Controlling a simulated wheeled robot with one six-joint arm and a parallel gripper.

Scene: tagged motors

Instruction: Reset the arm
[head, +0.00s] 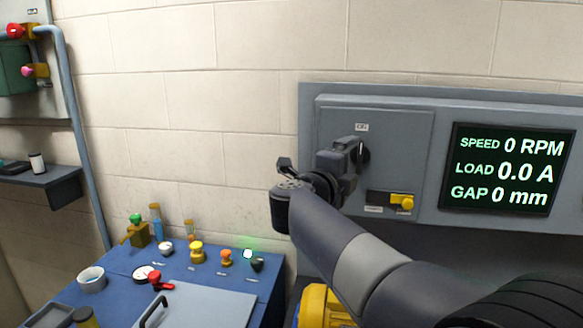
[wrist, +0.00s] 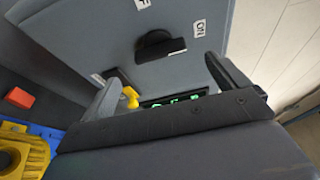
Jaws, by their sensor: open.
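My arm reaches up from the lower right in the head view. My gripper (head: 340,160) is in front of the grey control panel (head: 405,130), close to a black rotary switch (head: 364,154), which it partly covers. In the wrist view my gripper (wrist: 161,72) has its two fingers wide apart with nothing between them. The black switch (wrist: 160,46) lies beyond the fingertips and appears apart from them. An ON label (wrist: 199,28) and part of another label sit near it.
A screen (head: 507,168) on the panel reads 0 RPM, 0.0 A and 0 mm. A yellow knob (head: 402,201) is below the switch. A blue table (head: 118,262) with several small fittings stands lower left, and a yellow motor (head: 322,306) is below my arm.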

